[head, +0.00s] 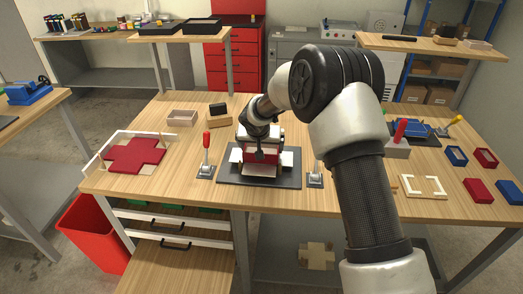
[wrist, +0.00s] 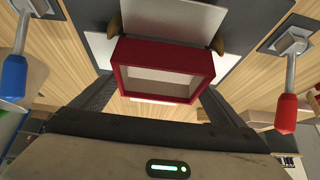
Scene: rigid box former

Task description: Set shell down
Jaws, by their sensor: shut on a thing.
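The shell is a red open box with a pale inside (wrist: 165,72). In the wrist view it sits between the two dark fingers of my gripper (wrist: 158,90), which is shut on it. In the head view the shell (head: 262,152) shows red under my gripper (head: 260,140), at the box former with its dark base plate (head: 259,180). Pale flaps stand around the shell. My wrist hides its top in the head view, and I cannot tell whether its underside touches the former.
A red-handled lever (head: 206,146) stands left of the base plate and another clamp (head: 315,176) right. A red cross-shaped sheet (head: 135,155) lies at the left. Small red (head: 478,191) and blue (head: 509,191) boxes lie right. Bare tabletop shows left of the former.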

